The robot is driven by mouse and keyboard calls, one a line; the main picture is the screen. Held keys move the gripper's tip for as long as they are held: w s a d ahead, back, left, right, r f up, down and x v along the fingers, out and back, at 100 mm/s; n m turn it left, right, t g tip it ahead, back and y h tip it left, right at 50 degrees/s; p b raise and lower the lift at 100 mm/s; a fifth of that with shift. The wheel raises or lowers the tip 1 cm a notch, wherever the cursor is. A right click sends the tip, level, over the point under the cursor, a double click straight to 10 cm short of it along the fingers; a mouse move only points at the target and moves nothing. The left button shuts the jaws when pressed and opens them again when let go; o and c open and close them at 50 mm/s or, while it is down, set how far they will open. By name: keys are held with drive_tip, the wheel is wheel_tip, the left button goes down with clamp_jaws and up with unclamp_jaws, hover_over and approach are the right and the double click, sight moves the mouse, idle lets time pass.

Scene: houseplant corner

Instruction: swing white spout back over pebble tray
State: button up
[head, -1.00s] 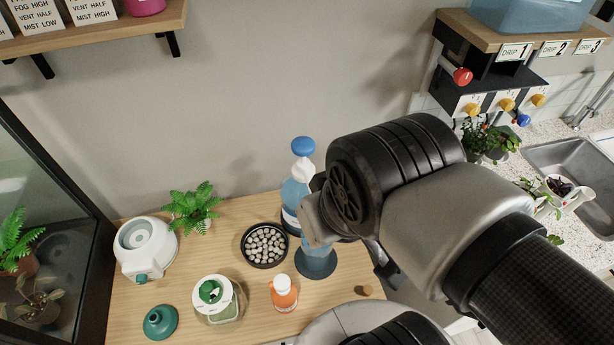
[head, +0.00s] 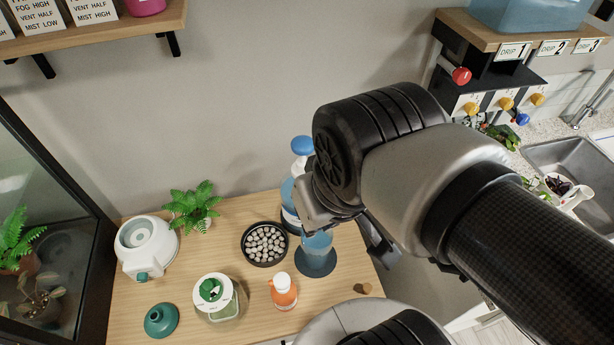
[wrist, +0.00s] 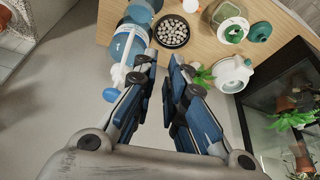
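The pump bottle (head: 289,196) is clear blue with a blue knob (head: 302,145) on top. Its white spout (head: 299,167) is partly hidden behind my arm in the head view. In the wrist view the bottle (wrist: 127,44) is at upper left, with its white spout and neck (wrist: 119,75) just left of my left finger; I cannot tell whether they touch. The black pebble tray (head: 246,255) sits left of the bottle and also shows in the wrist view (wrist: 186,36).
An orange bottle (head: 283,294), a green-lidded jar (head: 226,310), a white pot-like device (head: 133,236) and a fern (head: 192,199) share the wooden table (head: 229,258).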

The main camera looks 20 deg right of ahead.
drive_tip(key=o, duration=0.4)
drive_tip(key=w+g, duration=0.1)
drive_tip(key=w, duration=0.2)
drive_tip(key=w+d+r+g+p, duration=0.1)
drive_tip(key=w, duration=0.3)
drive_tip(key=w+d+r+m+h+p, duration=0.1)
drive_tip(key=w, duration=0.3)
drive_tip(key=shift+w+d+g, duration=0.1)
drive_tip(key=shift+d+g, duration=0.15)
drive_tip(key=shift+g, duration=0.15)
drive_tip(key=shift+c, duration=0.2)
drive_tip(key=w+d+f+m+g+h+p, duration=0.1)
drive_tip(key=w+d+f+g+p, duration=0.15)
drive_tip(key=w, duration=0.55)
drive_tip(key=shift+t, duration=0.35)
drive_tip(key=d+f+b, duration=0.1)
drive_tip(key=f, duration=0.5)
drive_tip(key=d+f+b, duration=0.1)
drive_tip(key=f+b, duration=0.1)
drive_tip(key=f, duration=0.4)
drive_tip(key=s+d+f+b, duration=0.1)
drive_tip(key=f+b, duration=0.1)
drive_tip(key=f, duration=0.4)
drive_tip(key=shift+a, duration=0.1)
clamp_jaws()
